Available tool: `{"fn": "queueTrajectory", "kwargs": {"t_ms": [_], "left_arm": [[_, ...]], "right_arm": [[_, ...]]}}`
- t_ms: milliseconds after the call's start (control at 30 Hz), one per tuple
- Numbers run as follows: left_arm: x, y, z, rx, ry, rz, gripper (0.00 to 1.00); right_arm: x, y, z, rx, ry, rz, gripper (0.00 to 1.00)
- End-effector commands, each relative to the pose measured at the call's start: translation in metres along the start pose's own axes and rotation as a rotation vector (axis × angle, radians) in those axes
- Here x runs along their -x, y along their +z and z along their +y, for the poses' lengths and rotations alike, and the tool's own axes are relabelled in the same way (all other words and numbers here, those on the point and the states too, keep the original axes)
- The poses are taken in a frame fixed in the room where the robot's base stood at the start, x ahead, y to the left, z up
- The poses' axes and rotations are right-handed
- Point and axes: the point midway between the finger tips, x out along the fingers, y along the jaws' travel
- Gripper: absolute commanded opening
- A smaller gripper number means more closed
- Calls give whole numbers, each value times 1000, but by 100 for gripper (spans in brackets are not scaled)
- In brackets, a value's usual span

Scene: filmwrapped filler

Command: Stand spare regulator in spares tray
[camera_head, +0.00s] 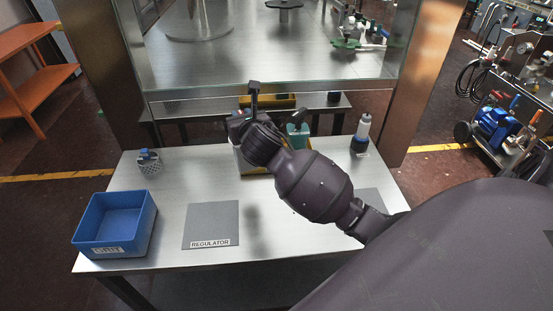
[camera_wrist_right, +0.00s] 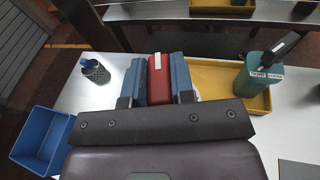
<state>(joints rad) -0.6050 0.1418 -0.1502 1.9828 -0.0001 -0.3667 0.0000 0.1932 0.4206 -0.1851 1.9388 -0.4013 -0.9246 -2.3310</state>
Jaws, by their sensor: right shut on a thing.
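My right gripper (camera_head: 250,95) is over the back middle of the steel table. In the right wrist view the gripper (camera_wrist_right: 158,75) is shut on a narrow red part (camera_wrist_right: 158,78) with a pale mark on top, between blue finger pads. I cannot tell surely whether this red part is the regulator. A yellow tray (camera_wrist_right: 215,75) lies beyond and right of the fingers; in the head view my arm mostly hides it. A teal part (camera_wrist_right: 258,80) with a white label and black top is at its right end. It also shows in the head view (camera_head: 299,130).
A grey mat labelled REGULATOR (camera_head: 211,222) lies bare mid-table. A labelled blue bin (camera_head: 115,222) stands left front. A perforated part with a blue top (camera_head: 149,161) is back left; a white-and-dark bottle (camera_head: 361,133) is back right. A bench (camera_head: 185,107) stands behind the table.

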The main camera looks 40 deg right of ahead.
Motion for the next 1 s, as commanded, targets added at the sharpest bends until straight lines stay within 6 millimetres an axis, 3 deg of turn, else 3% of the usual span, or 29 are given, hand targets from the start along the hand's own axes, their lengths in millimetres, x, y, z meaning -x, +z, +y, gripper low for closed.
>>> {"fn": "queueTrajectory", "kwargs": {"t_ms": [100,300,567,733,1000], "left_arm": [[-3,5,0,0,0,-1,49],[-6,9,1,0,0,-1,49],[-8,10,2,-1,1,3,49],[-10,10,2,-1,2,6,49],[-14,19,3,-1,2,1,49]], "right_arm": [[-30,32,-19,-16,-73,-9,0],[-64,75,-48,-38,-178,-6,0],[-83,105,-69,-50,-246,-4,0],[-88,94,-71,-52,-255,0,0],[-98,40,-71,-53,-255,3,0]]}}
